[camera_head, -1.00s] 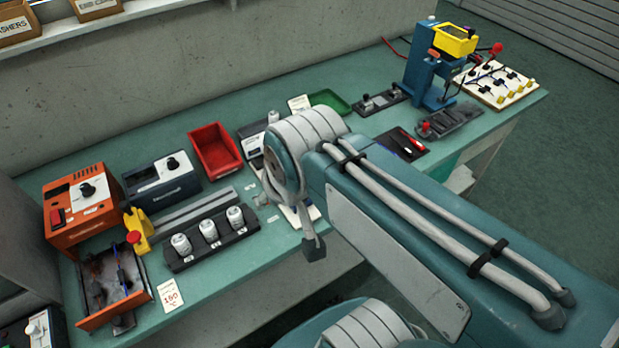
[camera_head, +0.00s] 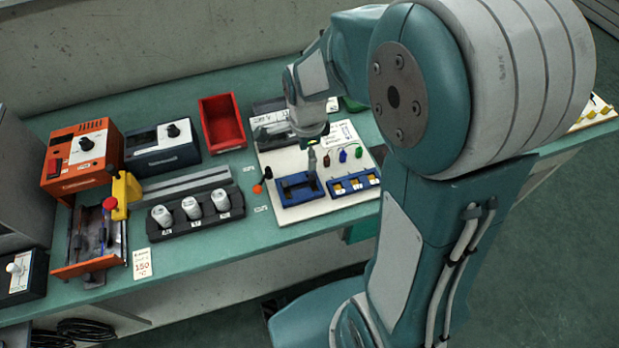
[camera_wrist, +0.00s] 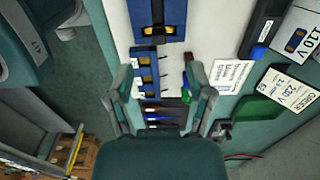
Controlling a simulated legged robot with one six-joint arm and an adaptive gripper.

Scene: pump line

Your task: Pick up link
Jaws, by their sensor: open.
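My gripper (camera_head: 312,160) hangs fingers down over the white board (camera_head: 290,232), above and behind the blue frame block (camera_head: 300,194). In the wrist view my gripper (camera_wrist: 160,85) is open and empty, its fingers spread either side of a small blue rack (camera_wrist: 136,68). In the head view this rack (camera_head: 338,192) carries several small yellow pieces (camera_head: 354,184). The link may be one of these, but I cannot tell which piece it is. The blue frame block also shows at the top of the wrist view (camera_wrist: 171,32). Whether the fingers touch anything is unclear.
Red (camera_head: 326,157), blue (camera_head: 342,155) and green (camera_head: 359,151) plugs stand on the board behind the rack. A black-stemmed lever with an orange end (camera_head: 258,188) is left of the block. A red bin (camera_head: 221,122) and a black holder with white cylinders (camera_head: 175,232) lie further left.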

